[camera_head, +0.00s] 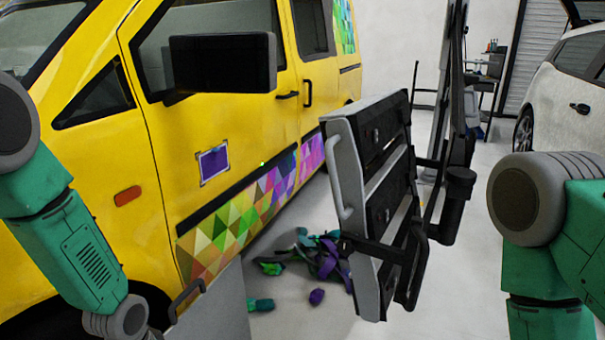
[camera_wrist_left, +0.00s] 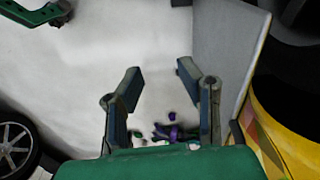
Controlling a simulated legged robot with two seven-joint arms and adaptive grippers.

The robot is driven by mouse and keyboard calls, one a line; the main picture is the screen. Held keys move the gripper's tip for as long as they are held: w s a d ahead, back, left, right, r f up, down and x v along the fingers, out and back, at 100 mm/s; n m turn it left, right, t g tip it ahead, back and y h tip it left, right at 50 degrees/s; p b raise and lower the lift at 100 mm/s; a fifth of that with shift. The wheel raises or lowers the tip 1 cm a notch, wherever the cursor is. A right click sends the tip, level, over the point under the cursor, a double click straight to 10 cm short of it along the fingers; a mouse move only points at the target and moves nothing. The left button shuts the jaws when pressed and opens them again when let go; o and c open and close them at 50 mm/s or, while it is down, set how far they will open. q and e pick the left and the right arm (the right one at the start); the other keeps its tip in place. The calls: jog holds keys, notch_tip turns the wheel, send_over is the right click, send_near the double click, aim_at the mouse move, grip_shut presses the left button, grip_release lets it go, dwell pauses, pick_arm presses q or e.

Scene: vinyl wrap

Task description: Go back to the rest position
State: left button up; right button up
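My left gripper (camera_wrist_left: 158,70) shows in the left wrist view with its two fingers wide apart. It is open, with nothing between them and the pale floor beyond. In the head view my left arm comes down from the left edge, and its gripper is out of frame at the bottom. My right arm shows at the right edge and runs down out of frame, so its gripper is hidden. The yellow van (camera_head: 230,130) fills the left of the head view, with a purple patch (camera_head: 214,163) and a colourful triangle-patterned band (camera_head: 240,218) on its side.
A grey panel with a handle (camera_head: 218,308) stands close to my left arm, and also shows in the wrist view (camera_wrist_left: 226,58). A wheeled rack (camera_head: 372,190) stands ahead. Crumpled purple and green scraps (camera_head: 322,258) lie on the floor. A white car (camera_head: 565,100) is at right.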

pick_arm(q)
jog(key=s+f+n+p, duration=0.1)
jog(key=s+n+p, duration=0.1)
jog(key=s, duration=2)
jog(key=shift+f+n+y, duration=0.35)
jog(key=shift+n+y, duration=0.05)
jog(key=shift+n, duration=0.1)
jog(key=shift+d, duration=0.15)
